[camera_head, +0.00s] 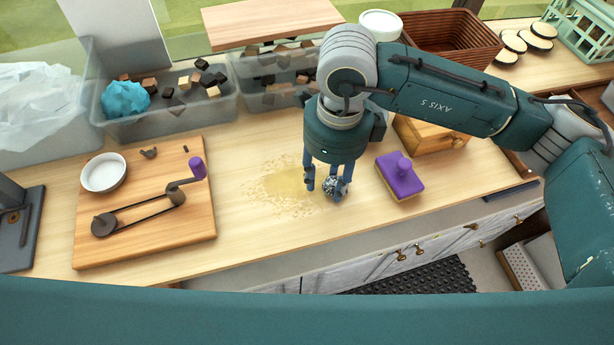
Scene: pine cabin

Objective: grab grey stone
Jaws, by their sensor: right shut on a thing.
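The grey stone (330,186) is a small speckled grey lump at the middle of the wooden counter. My right gripper (326,190) points down over the counter with its fingers around the stone and is shut on it. The fingers hide part of the stone. I cannot tell whether the stone touches the counter. My left gripper does not show.
A wooden board (150,235) with a crank mechanism lies at left. Clear bins (215,112) and a brown basket (440,35) stand behind.

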